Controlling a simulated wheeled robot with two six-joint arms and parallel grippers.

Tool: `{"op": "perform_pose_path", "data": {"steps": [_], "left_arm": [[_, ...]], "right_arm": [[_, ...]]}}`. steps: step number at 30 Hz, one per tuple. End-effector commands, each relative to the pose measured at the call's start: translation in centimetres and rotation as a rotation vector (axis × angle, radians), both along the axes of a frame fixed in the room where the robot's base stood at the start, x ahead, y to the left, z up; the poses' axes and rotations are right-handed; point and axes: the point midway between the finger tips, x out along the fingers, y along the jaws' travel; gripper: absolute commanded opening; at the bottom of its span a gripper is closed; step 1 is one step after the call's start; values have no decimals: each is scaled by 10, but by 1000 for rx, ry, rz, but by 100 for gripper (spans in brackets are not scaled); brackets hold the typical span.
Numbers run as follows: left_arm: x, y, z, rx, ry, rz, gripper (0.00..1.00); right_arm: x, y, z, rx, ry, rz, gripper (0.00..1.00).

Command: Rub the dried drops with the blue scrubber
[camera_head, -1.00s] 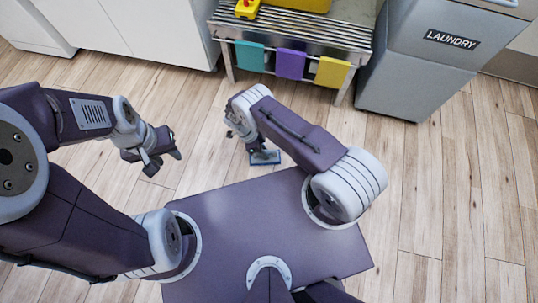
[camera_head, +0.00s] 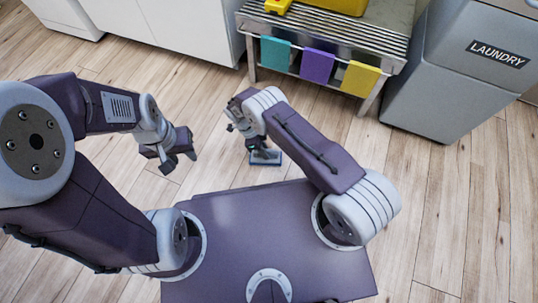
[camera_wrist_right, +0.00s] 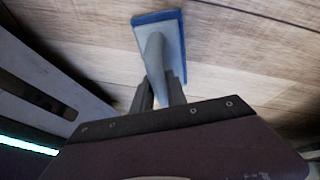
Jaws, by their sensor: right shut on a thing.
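The blue scrubber (camera_head: 266,158) has a flat blue pad and a grey handle. My right gripper (camera_head: 254,142) is shut on the handle and holds the scrubber low, pad outward, in front of my base. In the right wrist view the scrubber (camera_wrist_right: 157,50) stands out beyond the two fingers (camera_wrist_right: 162,92), over wooden floor. I cannot tell whether the pad touches the floor. My left gripper (camera_head: 178,159) is empty, its fingers apart, to the left of the scrubber above the floor. I see no dried drops in either view.
A slatted metal bench (camera_head: 318,34) with turquoise, purple and yellow cloths hanging from its rail stands ahead. A grey laundry bin (camera_head: 447,85) stands right of it. White cabinets (camera_head: 190,28) line the back left. Plank floor (camera_head: 440,220) is clear at right.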

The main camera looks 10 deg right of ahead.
Motion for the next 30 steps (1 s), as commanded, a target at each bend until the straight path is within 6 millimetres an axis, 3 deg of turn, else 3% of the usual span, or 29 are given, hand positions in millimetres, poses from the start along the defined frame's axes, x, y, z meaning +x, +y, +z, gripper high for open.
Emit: {"op": "perform_pose_path", "data": {"steps": [1,5,16,30], "left_arm": [[0,0,-12,0,0,0,36],[0,0,-22,0,0,0,36],[0,0,-21,0,0,0,36],[0,0,24,0,0,0,36]], "right_arm": [[2,3,-7,2,-2,0,0],[6,10,-5,2,-2,-1,0],[8,13,-1,5,-3,-1,0],[7,12,53,2,-1,-1,0]]}}
